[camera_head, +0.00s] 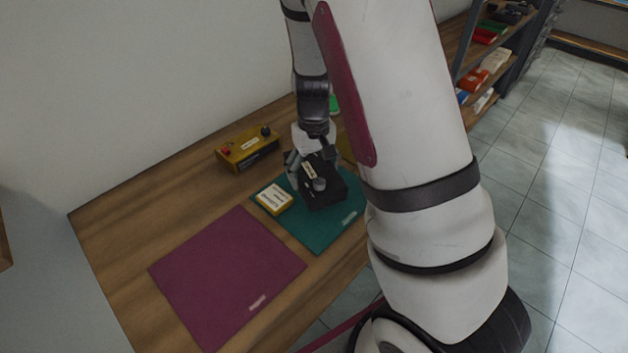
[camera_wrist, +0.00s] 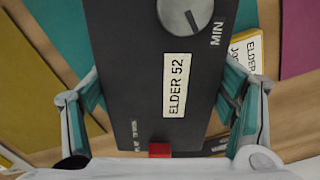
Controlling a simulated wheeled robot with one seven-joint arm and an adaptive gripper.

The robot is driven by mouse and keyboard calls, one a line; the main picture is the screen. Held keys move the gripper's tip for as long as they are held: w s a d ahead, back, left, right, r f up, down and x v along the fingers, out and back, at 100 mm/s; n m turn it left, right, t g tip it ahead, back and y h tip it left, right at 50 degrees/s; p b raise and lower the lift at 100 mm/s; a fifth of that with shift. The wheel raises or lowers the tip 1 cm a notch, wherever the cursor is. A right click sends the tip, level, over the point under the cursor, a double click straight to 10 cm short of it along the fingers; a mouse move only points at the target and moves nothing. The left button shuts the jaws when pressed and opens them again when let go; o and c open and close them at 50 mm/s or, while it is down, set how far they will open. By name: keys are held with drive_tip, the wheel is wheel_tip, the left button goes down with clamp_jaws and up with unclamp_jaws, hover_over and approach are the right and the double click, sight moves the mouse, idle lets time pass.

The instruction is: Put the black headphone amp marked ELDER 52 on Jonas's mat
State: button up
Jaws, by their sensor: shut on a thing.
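The black headphone amp (camera_head: 328,193) has a grey knob and a pale label; in the wrist view the label on the amp (camera_wrist: 203,100) reads ELDER 52, with MIN by the knob and a red button at the near end. My gripper (camera_head: 308,168) is shut on its sides, one finger on each side in the wrist view (camera_wrist: 165,95). The amp is over the teal mat (camera_head: 315,234); I cannot tell whether it touches it. A magenta mat (camera_head: 228,285) lies nearer, bare. The small tags on both mats are too small to read.
A yellow device (camera_head: 248,150) stands behind, left. My arm hides the table's right part. Shelves (camera_head: 490,55) stand far right.

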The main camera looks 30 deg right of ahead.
sight(314, 169)
drive_tip(key=shift+f, duration=1.65)
drive_tip(key=shift+f, duration=0.15)
drive_tip(key=o, duration=1.9)
drive_tip(key=shift+o, duration=0.2)
wheel_tip(314, 169, up, 12)
drive_tip(key=shift+r, duration=0.1)
drive_tip(key=s+a+r+t, duration=0.2)
drive_tip(key=s+a+r, duration=0.2)
drive_tip(key=s+r, duration=0.5)
drive_tip(key=s+a+r+n+t, duration=0.1)
drive_tip(key=s+a+r+t, duration=0.2)
drive_tip(key=s+r, duration=0.6)
drive_tip(key=shift+s+a+r+t, duration=0.25)
drive_tip(key=shift+s+a, duration=0.45)
drive_tip(key=shift+a, duration=0.6)
